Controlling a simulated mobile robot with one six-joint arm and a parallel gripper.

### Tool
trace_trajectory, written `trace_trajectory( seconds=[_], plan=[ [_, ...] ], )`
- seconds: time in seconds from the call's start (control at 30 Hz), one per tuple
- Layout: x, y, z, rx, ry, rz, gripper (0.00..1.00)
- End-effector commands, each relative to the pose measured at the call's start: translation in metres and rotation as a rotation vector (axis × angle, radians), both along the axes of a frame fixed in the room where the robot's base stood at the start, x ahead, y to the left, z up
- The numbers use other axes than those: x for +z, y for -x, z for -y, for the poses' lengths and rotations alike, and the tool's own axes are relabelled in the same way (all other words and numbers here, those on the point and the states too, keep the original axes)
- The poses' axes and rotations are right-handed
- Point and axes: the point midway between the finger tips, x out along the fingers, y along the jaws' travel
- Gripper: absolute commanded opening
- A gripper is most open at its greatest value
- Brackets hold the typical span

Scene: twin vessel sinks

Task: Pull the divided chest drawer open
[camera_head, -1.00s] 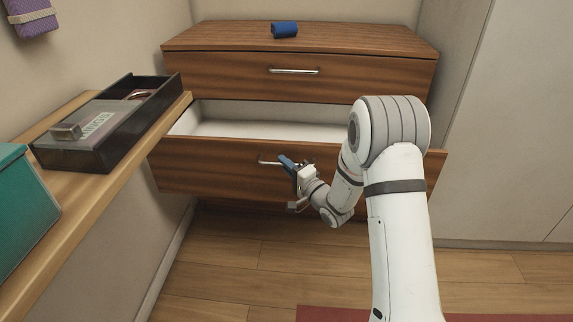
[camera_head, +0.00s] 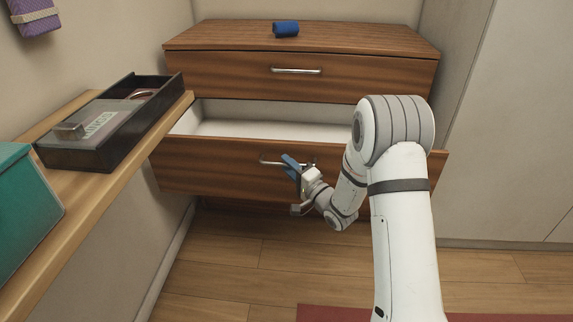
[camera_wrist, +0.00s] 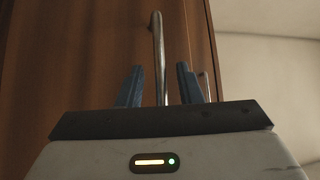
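The wooden chest's lower visible drawer (camera_head: 215,170) stands pulled out, with its pale interior (camera_head: 250,120) showing behind the front. No dividers can be made out in the part that shows. Its metal bar handle (camera_head: 267,161) is on the drawer front, partly hidden by my gripper (camera_head: 291,167). In the wrist view, the blue fingers of my gripper (camera_wrist: 159,80) are spread apart. The handle (camera_wrist: 158,45) shows in the gap between them, touching neither finger as far as I can see. How deep the fingers reach around it is unclear.
The upper drawer (camera_head: 230,75) is shut, and a blue object (camera_head: 286,29) lies on the chest top. A wooden shelf (camera_head: 105,190) at the left bears a black tray (camera_head: 75,158) and a teal box (camera_head: 22,205). Floor (camera_head: 230,270) before the chest is clear.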

Motion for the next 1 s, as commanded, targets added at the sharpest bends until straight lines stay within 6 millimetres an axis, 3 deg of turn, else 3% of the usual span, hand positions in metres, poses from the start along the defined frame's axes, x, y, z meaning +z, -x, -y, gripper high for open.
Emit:
trace_trajectory(
  seconds=[0.4, 1.0],
  plan=[
    [-0.008, 0.045, 0.043, 0.0, -0.001, -0.005, 0.33],
    [-0.01, 0.048, 0.046, 0.0, 0.0, -0.003, 0.33]
  ],
)
